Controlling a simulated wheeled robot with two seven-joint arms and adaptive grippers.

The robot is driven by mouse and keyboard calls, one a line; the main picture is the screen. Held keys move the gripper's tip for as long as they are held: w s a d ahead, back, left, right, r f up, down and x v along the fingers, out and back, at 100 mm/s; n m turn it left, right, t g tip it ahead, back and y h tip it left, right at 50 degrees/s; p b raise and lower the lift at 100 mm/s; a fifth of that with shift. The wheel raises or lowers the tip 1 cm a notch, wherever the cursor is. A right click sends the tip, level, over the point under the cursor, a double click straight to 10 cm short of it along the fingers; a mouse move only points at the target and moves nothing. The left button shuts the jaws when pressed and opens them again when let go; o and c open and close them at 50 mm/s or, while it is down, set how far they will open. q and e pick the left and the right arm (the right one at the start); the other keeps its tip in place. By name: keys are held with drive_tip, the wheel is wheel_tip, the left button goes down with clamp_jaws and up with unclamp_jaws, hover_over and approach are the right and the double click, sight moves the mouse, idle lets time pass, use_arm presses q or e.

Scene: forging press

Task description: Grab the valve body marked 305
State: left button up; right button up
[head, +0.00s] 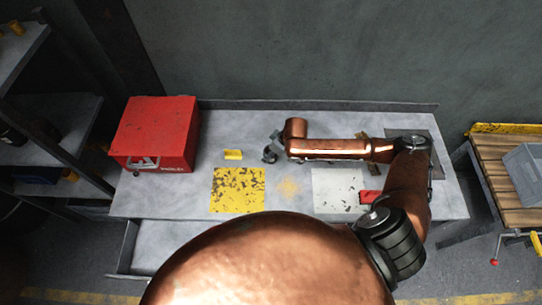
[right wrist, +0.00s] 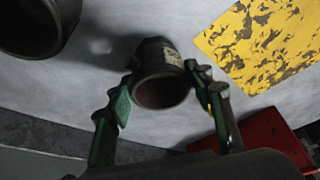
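A dark, hollow valve body (right wrist: 160,80) with a pale label on its side is in the right wrist view, its round opening facing the camera. I cannot read the label. My right gripper (right wrist: 160,88) has green fingers on both sides of this valve body, very close to it. Whether they touch or press on it is unclear. In the head view the valve body (head: 269,155) shows as a small dark shape below the tip of my right arm. A second dark, hollow cylinder (right wrist: 38,22) is at the upper left of the wrist view, cut off by the frame. My left gripper is out of view.
A red toolbox (head: 155,132) stands at the left of the grey table (head: 285,205). A small yellow block (head: 233,155), a worn yellow square (head: 237,190) and a worn white square (head: 337,190) are nearby. Shelves are at left; a grey bin (head: 525,170) is at right.

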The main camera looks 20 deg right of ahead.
drive_tip(key=c, duration=0.9)
drive_tip(key=shift+c, duration=0.7)
drive_tip(key=shift+r, duration=0.1)
